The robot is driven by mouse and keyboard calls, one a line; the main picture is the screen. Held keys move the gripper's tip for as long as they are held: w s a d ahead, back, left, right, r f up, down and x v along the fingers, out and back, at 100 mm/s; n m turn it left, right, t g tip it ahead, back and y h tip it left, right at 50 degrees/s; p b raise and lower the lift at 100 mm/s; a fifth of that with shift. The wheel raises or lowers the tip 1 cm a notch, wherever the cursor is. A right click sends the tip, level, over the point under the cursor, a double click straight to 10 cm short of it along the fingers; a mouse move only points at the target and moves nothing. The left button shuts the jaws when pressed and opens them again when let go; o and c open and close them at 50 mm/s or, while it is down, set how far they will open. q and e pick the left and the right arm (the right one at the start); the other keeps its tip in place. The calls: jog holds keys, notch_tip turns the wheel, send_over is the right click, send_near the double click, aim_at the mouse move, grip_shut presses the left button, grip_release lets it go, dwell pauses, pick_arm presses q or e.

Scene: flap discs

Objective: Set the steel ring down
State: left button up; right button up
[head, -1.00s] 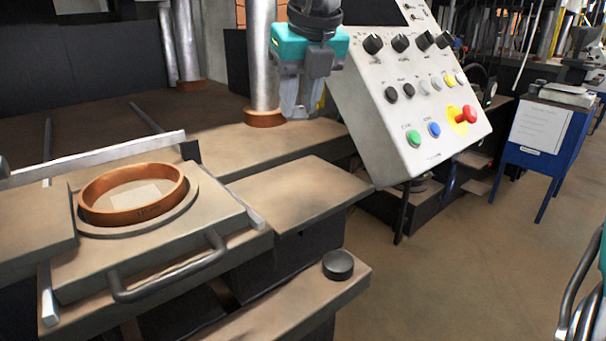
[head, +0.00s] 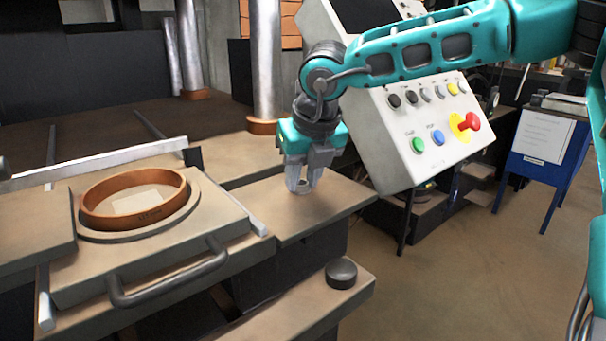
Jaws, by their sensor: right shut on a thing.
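My right gripper (head: 303,186) points down over the bare flat plate (head: 275,212) right of the mould, its fingertips close to that surface. It is shut on the small grey steel ring, which is mostly hidden between the fingers and hard to tell from them. I cannot tell whether the ring touches the plate. My left gripper is not in view.
A copper-coloured round mould ring (head: 150,212) sits on a handled slide plate (head: 205,240) at the left. A sloped control panel (head: 405,165) with coloured buttons stands close right of my gripper. A black knob (head: 341,272) is in front. The flat plate is otherwise clear.

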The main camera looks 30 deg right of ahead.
jog(key=shift+f+b, duration=0.3)
jog(key=shift+b, duration=0.15)
jog(key=o, duration=1)
jog(key=shift+r, duration=0.15)
jog(key=shift+r+p, duration=0.4)
jog(key=shift+p, duration=0.25)
jog(key=v, duration=1.1)
jog(key=shift+s+r, duration=0.15)
jog(key=shift+r, duration=0.1)
